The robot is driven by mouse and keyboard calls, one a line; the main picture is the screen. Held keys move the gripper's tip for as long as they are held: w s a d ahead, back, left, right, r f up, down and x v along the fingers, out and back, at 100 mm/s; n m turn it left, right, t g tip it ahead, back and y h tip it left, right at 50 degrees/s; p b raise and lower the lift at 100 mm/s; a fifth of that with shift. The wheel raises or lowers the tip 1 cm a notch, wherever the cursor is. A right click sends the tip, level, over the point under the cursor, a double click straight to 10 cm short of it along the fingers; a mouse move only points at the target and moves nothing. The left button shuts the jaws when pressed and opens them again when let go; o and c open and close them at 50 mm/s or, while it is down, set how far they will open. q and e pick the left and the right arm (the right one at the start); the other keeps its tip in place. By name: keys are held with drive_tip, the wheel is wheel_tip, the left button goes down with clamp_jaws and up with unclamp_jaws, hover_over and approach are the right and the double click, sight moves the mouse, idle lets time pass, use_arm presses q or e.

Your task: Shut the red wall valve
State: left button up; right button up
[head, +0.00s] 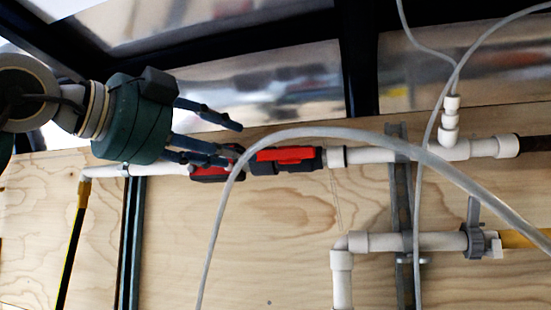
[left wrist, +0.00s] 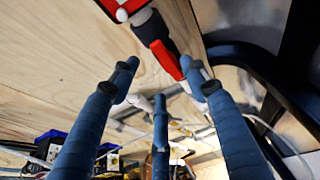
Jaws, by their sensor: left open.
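The red wall valve has a black body and a red handle (head: 287,155) on a white pipe along the plywood wall. The handle lies along the pipe in the head view. In the left wrist view the red handle (left wrist: 166,58) appears beyond the fingers, near the upper middle. My left gripper (head: 232,145) is open, with its fingers just left of the handle. One lower finger overlaps a second red and black part (head: 212,174) on the pipe; I cannot tell whether they touch. In the left wrist view the left gripper (left wrist: 160,80) holds nothing. My right gripper is not in view.
A clear hose (head: 330,133) arches in front of the pipe and crosses near the valve. A lower white pipe with a grey valve (head: 474,240) runs at the right. Vertical metal struts (head: 402,200) stand on the wall. A dark frame (head: 357,60) runs above.

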sight(268, 159)
use_arm(q)
drive_tip(key=p+x, duration=0.5)
drive_tip(key=x, duration=0.5)
drive_tip(key=shift+w+d, duration=0.1)
drive_tip(key=shift+w+d+f, duration=0.1)
drive_tip(key=shift+w+d, duration=0.05)
drive_tip(key=shift+w, duration=0.05)
clamp_jaws()
